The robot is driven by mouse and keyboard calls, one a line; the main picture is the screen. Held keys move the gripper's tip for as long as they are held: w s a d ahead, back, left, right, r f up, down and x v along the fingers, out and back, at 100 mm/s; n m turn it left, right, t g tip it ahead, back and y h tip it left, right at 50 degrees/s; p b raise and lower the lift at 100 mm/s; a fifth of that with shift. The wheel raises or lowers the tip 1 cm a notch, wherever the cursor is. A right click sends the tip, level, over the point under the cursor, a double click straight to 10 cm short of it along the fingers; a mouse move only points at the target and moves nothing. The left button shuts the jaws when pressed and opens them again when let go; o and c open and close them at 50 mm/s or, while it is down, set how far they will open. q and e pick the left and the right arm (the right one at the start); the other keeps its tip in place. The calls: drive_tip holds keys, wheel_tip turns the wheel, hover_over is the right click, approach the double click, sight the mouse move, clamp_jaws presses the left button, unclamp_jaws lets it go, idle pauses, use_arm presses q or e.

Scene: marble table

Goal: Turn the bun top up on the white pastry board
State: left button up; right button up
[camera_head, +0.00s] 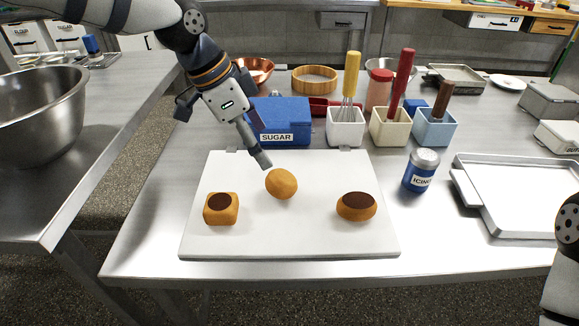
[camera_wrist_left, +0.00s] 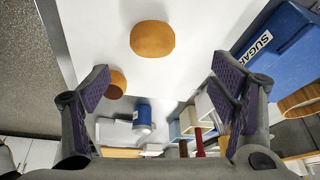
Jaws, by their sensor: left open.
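The white pastry board (camera_head: 290,240) lies flat on the table. A plain golden-brown bun (camera_head: 281,184) sits at its middle; no dark top shows on it. It also shows in the left wrist view (camera_wrist_left: 153,39), beyond the fingers. A squarish bun with a dark top (camera_head: 221,208) stands at the left, and a round bun with a dark top (camera_head: 356,206) at the right. My left gripper (camera_head: 262,160) is open and empty, just behind and above the plain bun, apart from it; its two fingers spread wide in the wrist view (camera_wrist_left: 163,88). My right gripper is outside the views.
A blue sugar box (camera_head: 285,115) stands behind the board, beside utensil pots (camera_head: 346,128). A blue icing shaker (camera_head: 421,170) and a metal tray (camera_head: 520,195) are at the right. A steel bowl (camera_head: 40,115) is at the far left. The board's front is clear.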

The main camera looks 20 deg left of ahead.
sight(286, 175)
use_arm(q)
drive_tip(key=f, duration=0.1)
drive_tip(key=d+f, duration=0.1)
drive_tip(key=f, duration=0.2)
drive_tip(key=shift+s+d, duration=0.15)
drive_tip(key=shift+s, duration=0.1)
drive_tip(key=b+x, duration=0.1)
drive_tip(key=x, duration=0.6)
drive_tip(key=shift+w+d+r, duration=0.1)
drive_tip(key=shift+w, duration=0.05)
drive_tip(key=c, duration=1.4)
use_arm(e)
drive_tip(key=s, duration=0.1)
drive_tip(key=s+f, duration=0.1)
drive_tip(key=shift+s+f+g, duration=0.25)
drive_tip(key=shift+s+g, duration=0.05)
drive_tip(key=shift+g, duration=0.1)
use_arm(q)
drive_tip(key=shift+o, duration=0.2)
drive_tip(key=shift+r, duration=0.1)
